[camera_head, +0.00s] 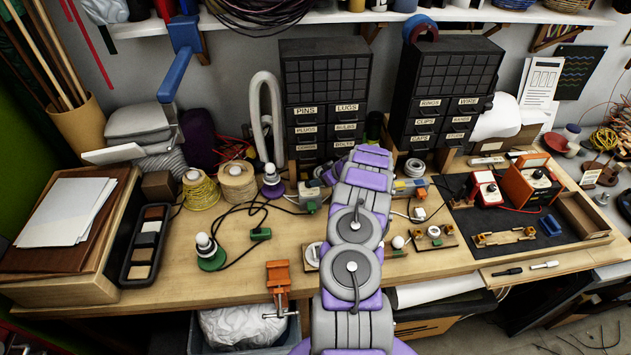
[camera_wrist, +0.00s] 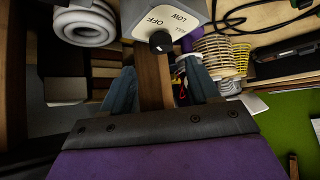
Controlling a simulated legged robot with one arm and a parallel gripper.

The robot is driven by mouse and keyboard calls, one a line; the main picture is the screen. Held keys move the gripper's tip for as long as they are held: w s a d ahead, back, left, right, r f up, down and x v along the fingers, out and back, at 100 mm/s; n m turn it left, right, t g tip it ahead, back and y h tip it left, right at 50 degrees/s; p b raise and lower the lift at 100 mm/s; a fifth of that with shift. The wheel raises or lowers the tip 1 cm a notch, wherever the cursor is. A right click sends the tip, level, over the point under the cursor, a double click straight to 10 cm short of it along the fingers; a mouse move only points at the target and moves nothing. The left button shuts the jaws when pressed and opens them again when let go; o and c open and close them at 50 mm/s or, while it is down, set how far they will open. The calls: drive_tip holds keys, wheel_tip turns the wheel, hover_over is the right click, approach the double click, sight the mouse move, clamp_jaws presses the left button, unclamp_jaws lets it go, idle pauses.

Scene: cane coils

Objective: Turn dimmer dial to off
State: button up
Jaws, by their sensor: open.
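The dimmer dial (camera_wrist: 160,41) is a small black knob on a pale round label plate at the top of the wrist view. The plate sits on a grey box (camera_wrist: 203,10), and the words OFF and LOW read upside down there. I cannot tell for sure which mark the knob points to. My gripper (camera_wrist: 161,72) has its two blue-grey fingers spread apart, one on each side below the dial. They appear empty and apart from the knob. In the head view my arm hides the gripper, and I cannot make out the dial.
The wooden workbench (camera_head: 170,270) is crowded. Cord spools (camera_head: 238,182), a green-based lamp holder (camera_head: 210,253) and an orange clamp (camera_head: 278,280) stand left of my arm. Drawer cabinets (camera_head: 325,75) stand behind. A white coil (camera_wrist: 85,24) shows near the dial.

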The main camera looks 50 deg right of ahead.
drive_tip(key=v, duration=1)
drive_tip(key=shift+s+r, duration=0.2)
drive_tip(key=shift+s, duration=0.05)
drive_tip(key=shift+d+f, duration=0.1)
drive_tip(key=shift+d, duration=0.05)
